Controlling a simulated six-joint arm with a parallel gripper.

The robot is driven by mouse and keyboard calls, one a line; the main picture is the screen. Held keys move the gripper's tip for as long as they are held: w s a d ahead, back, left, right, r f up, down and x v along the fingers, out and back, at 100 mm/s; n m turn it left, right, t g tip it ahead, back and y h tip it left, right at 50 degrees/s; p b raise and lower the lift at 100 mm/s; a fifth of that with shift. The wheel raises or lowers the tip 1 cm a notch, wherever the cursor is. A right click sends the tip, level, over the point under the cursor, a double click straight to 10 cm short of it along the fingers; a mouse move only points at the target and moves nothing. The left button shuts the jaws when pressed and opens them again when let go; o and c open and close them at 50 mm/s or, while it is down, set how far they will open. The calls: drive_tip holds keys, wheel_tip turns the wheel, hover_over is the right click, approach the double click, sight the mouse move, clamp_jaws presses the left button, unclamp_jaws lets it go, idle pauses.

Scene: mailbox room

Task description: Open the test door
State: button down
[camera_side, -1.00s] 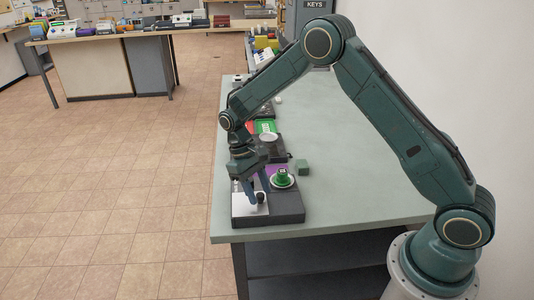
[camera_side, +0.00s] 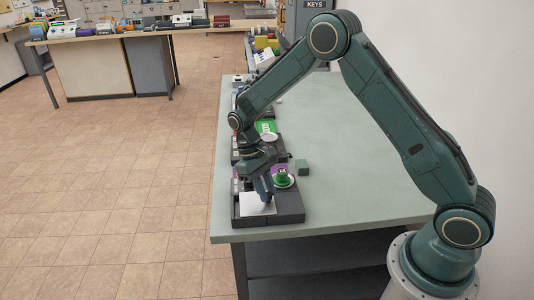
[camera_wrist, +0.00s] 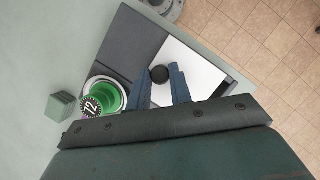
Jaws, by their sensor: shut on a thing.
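The test door appears to be a white plate (camera_side: 252,204) with a black knob (camera_wrist: 159,74), on a dark base (camera_side: 290,208) near the bench's front end. A dark strip of base shows along the plate's left side in the side view. My gripper (camera_side: 267,203) points down over the plate and is shut on the knob. In the wrist view its blue fingers (camera_wrist: 160,86) stand on both sides of the knob. My fingers hide the knob in the side view. I cannot tell whether the plate is raised.
A green round piece (camera_wrist: 104,97) marked 72 sits in a pale ring on the same base, close to my fingers. A small green block (camera_side: 302,167) stands beside the base. More devices line the bench's left edge behind. The bench top (camera_side: 350,190) to the right is clear.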

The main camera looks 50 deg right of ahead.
drive_tip(key=s+d, duration=0.4)
drive_tip(key=shift+d, duration=0.15)
drive_tip(key=c, duration=1.3)
unclamp_jaws()
drive_tip(key=shift+o, duration=0.2)
drive_tip(key=shift+r, duration=0.15)
drive_tip(key=v, duration=1.3)
drive_tip(key=shift+r, duration=0.3)
